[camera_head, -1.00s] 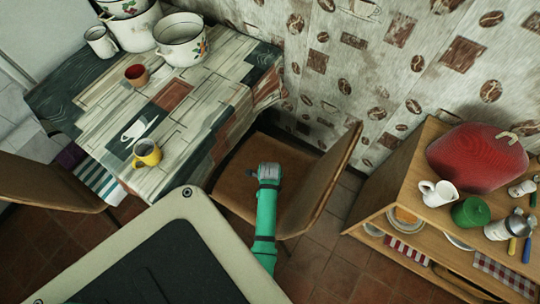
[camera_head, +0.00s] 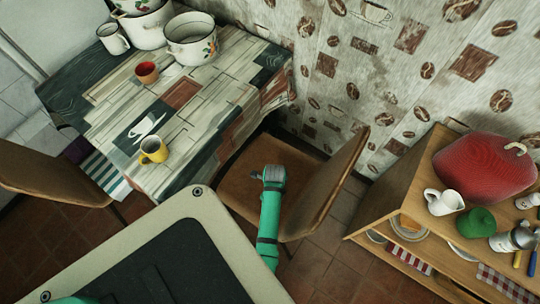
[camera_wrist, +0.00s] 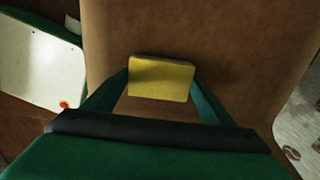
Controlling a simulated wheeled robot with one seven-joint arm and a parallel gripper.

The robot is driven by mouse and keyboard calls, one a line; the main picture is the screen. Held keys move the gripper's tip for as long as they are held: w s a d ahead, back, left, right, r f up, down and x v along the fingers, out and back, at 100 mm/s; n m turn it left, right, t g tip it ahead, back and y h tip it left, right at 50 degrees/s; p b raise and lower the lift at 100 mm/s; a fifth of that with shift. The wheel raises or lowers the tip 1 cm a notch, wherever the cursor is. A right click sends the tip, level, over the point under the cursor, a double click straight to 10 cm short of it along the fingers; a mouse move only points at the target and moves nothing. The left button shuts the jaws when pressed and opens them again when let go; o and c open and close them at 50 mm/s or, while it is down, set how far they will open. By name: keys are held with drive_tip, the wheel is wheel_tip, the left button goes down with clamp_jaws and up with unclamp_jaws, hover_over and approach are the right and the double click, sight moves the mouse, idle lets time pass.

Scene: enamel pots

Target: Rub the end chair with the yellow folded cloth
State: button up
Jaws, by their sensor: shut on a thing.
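The end chair (camera_head: 325,190) is brown and stands at the right end of the table, its backrest to the right and its seat (camera_head: 240,183) to the left. My gripper (camera_wrist: 160,88) is shut on the yellow folded cloth (camera_wrist: 160,77), a small flat block between the fingertips. In the wrist view the cloth is in front of the chair's brown surface (camera_wrist: 225,45); I cannot tell whether it touches. In the head view my wrist (camera_head: 273,178) is over the seat, and the cloth is hidden.
The table (camera_head: 215,105) holds a yellow mug (camera_head: 153,151), a red cup (camera_head: 146,72) and enamel pots (camera_head: 190,42). Another chair (camera_head: 45,176) is at left.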

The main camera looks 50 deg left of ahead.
drive_tip(key=shift+s+r, duration=0.15)
drive_tip(key=shift+s, duration=0.1)
drive_tip(key=r, duration=0.6)
drive_tip(key=shift+w+r, duration=0.1)
drive_tip(key=shift+w, duration=0.2)
drive_tip(key=shift+s+r, duration=0.15)
drive_tip(key=shift+r, duration=0.7)
